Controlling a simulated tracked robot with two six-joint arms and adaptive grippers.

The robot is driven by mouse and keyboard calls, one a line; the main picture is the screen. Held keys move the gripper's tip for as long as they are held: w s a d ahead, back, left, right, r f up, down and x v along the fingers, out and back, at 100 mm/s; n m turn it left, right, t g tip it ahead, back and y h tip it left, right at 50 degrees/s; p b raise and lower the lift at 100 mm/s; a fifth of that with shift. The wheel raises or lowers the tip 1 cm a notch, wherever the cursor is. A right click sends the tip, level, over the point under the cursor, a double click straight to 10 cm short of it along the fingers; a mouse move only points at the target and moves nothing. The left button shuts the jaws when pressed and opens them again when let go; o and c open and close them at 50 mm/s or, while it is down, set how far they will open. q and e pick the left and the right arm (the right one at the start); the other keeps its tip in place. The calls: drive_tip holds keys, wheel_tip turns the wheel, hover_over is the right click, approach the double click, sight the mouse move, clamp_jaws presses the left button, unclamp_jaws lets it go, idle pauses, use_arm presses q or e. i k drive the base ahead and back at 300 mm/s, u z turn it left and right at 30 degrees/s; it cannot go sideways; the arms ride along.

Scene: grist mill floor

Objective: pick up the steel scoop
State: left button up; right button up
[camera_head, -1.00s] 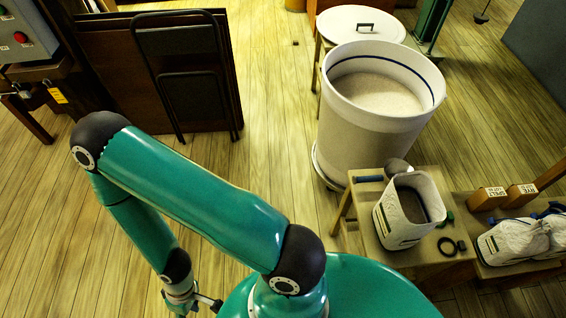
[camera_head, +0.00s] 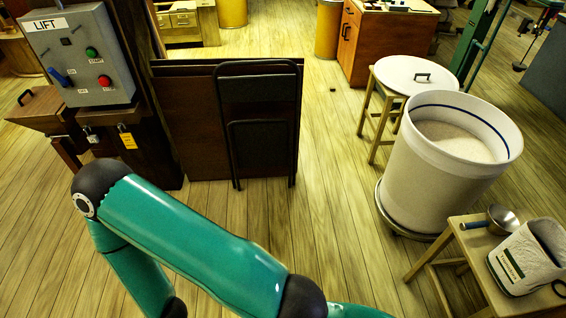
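The steel scoop (camera_head: 502,220) lies on a small wooden stool-like table (camera_head: 445,239) at the right of the view. Its round metal bowl points right and its blue handle (camera_head: 476,225) points left, near the table's left edge. A white open bag (camera_head: 524,264) with a dark green label stands just to the right and in front of it. One teal arm of mine crosses the lower left, well apart from the scoop. Neither of my grippers is in the picture.
A big white tub (camera_head: 438,173) of pale meal stands behind the scoop's table. Its lid (camera_head: 405,78) lies on a stool behind. A folded black chair (camera_head: 259,120) leans on brown panels. A grey LIFT control box (camera_head: 80,55) is at left.

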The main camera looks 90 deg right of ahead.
sight(500, 221)
drive_tip(key=u, duration=0.4)
drive_tip(key=i, duration=0.35)
drive_tip(key=z, duration=2.4)
drive_tip(key=i, duration=0.25)
drive_tip(key=z, duration=2.1)
drive_tip(key=k, duration=0.55)
drive_tip(key=z, duration=0.3)
drive_tip(key=i, duration=1.9)
drive_tip(key=u, duration=0.4)
